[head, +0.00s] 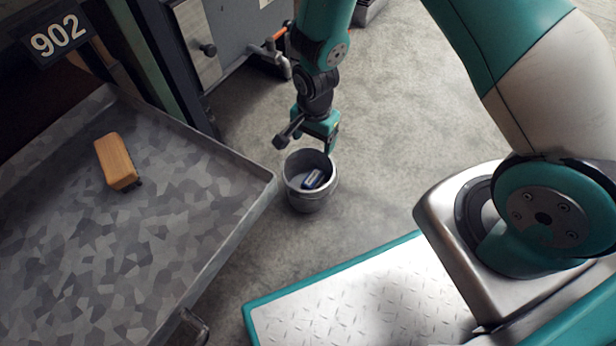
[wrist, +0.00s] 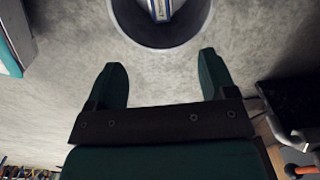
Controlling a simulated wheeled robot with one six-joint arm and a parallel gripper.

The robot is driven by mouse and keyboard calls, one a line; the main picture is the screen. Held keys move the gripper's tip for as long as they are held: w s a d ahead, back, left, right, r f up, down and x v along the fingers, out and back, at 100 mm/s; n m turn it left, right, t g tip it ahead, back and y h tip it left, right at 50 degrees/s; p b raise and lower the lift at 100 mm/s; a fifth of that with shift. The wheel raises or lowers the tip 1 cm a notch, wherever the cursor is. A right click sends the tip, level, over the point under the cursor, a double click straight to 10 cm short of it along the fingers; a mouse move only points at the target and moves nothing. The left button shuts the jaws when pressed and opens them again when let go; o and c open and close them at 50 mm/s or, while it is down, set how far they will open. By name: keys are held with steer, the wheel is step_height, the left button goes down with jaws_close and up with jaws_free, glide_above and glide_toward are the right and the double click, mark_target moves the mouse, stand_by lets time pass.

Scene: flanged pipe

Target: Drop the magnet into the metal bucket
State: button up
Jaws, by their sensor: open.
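The metal bucket (head: 311,198) stands on the floor in the middle of the head view. A small dark blue and white block, which looks like the magnet (head: 313,179), lies inside it, leaning toward the right wall. In the wrist view the bucket (wrist: 172,44) shows at the top, cut off by the frame, with the magnet (wrist: 160,9) partly visible inside. My gripper (head: 307,146) is just above and behind the bucket's rim. In the wrist view my gripper (wrist: 165,78) has its two fingers wide apart with nothing between them.
A metal tray table (head: 190,225) fills the left, with a wooden-backed brush (head: 117,161) on it. A grey cabinet (head: 235,35) stands behind, with an orange-handled item (head: 277,35) near it. The concrete floor right of the bucket is clear.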

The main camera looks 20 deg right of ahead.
step_height(320, 180, up, 13)
steer(key=p, duration=0.5)
steer(key=shift+f+p, duration=0.15)
steer(key=shift+p, duration=0.2)
steer(key=s+a+r+n+y+p, duration=0.1)
steer(key=s+a+r+n+p, duration=0.1)
steer(key=s+r+n, duration=0.65)
steer(key=s+a+r+n+y+p, duration=0.1)
steer(key=s+r+n+y+p, duration=0.2)
steer(key=r, duration=1.1)
steer(key=s+a+r+n+p, duration=0.2)
steer(key=s+r+n, duration=0.45)
steer(key=r, duration=0.45)
step_height(320, 180, up, 38)
steer(key=p, duration=3.7)
steer(key=shift+s+d+f+p, duration=0.2)
steer(key=shift+s+p, duration=0.1)
